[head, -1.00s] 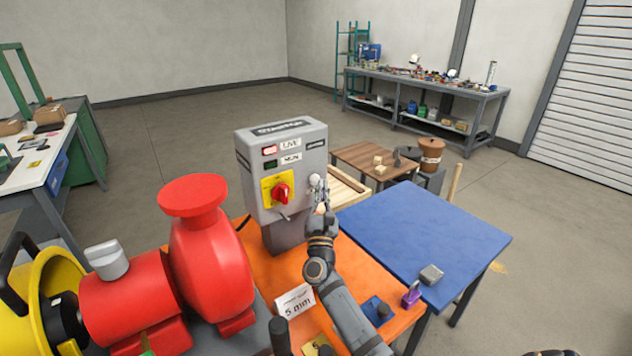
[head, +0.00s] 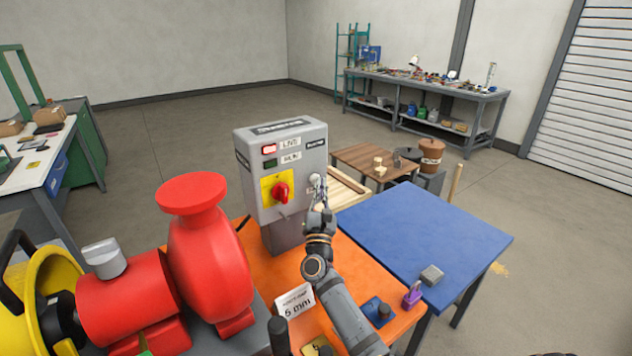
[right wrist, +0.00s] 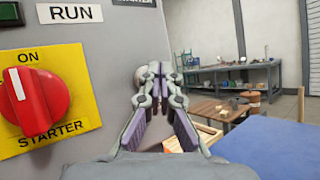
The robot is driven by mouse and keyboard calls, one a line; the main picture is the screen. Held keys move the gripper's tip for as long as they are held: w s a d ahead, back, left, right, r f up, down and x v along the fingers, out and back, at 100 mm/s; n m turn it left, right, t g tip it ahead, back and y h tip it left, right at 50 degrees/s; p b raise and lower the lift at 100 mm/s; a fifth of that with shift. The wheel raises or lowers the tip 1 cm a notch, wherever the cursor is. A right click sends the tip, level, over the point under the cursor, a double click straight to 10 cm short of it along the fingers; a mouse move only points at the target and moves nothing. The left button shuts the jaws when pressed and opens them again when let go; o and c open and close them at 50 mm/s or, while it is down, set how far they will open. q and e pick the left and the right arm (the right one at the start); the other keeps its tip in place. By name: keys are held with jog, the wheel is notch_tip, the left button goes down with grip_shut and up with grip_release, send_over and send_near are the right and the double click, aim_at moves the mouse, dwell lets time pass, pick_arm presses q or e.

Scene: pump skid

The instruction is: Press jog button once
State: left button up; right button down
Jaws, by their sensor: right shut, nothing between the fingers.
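The grey starter box (head: 285,150) stands on the orange bench with a red rotary switch (head: 281,193) on a yellow plate. A pale round button (head: 315,181), likely the jog button, is at the right of its front. My right gripper (head: 322,200) is shut and empty, just below and in front of this button. In the right wrist view the closed fingertips (right wrist: 160,72) hide most of a round pale shape (right wrist: 139,75) behind them. I cannot tell whether they touch it. My left gripper is not in view.
The red pump (head: 205,250) stands left of the box. The orange bench top (head: 262,268) carries a white "5 mm" card (head: 297,301) and a purple padlock (head: 412,294). A mostly clear blue table (head: 430,235) lies to the right.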

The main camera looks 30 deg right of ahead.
jog(key=shift+w+b, duration=0.45)
dwell(0.4)
dwell(0.3)
jog(key=shift+s, duration=0.9)
jog(key=shift+p, duration=0.3)
jog(key=shift+s+d+p, duration=0.15)
jog(key=shift+s+p, duration=0.15)
jog(key=shift+s, duration=0.95)
jog(key=shift+s+d+p, duration=0.1)
jog(key=shift+s+p, duration=0.2)
jog(key=shift+s, duration=0.95)
